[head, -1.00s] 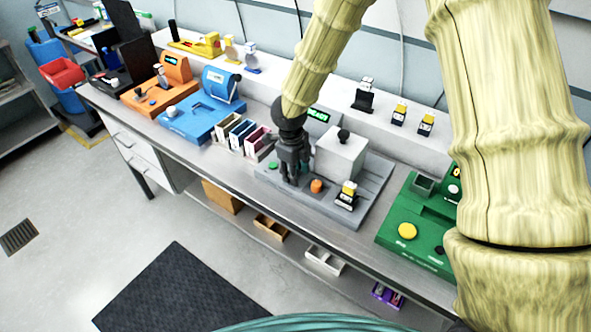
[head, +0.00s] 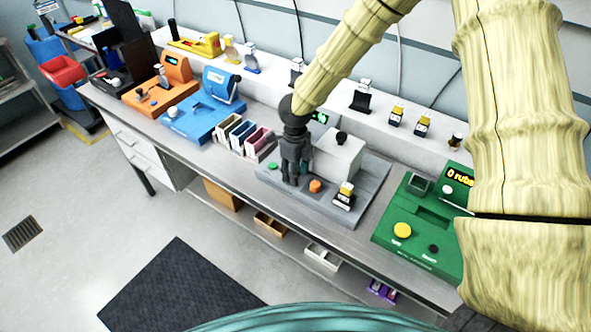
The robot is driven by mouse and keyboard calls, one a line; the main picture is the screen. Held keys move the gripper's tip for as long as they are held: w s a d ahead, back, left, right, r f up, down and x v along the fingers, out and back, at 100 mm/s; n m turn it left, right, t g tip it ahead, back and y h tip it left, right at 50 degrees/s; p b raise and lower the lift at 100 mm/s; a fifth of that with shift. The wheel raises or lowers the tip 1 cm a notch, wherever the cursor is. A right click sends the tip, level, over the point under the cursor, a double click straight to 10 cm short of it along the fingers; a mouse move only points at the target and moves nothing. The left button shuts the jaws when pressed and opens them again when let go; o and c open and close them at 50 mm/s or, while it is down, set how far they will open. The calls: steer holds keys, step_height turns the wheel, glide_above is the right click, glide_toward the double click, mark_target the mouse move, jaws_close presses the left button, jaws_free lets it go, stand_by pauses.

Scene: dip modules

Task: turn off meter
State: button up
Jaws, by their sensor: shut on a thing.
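The grey meter (head: 338,205) sits on the bench in the middle of the head view. Its small screen (head: 319,117) glows green and is partly hidden by my gripper. A green button (head: 272,167) and an orange knob (head: 315,186) lie on its front plate, one on each side of my fingertips. My dark gripper (head: 291,181) points down at the plate between them. It is shut on a small control of the meter, which the fingers hide. A black and yellow module (head: 345,195) stands at the meter's front right.
A pale box with a black knob (head: 341,152) rises close to my gripper's right. The green device (head: 415,225) with a yellow button stands further right. Coloured bins (head: 245,140), a blue device (head: 200,115) and an orange device (head: 158,95) stand left.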

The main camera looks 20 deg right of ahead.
steer(key=o, duration=1)
steer(key=shift+a, duration=0.1)
steer(key=shift+r, duration=0.15)
step_height(320, 180, up, 12)
steer(key=shift+f, duration=0.15)
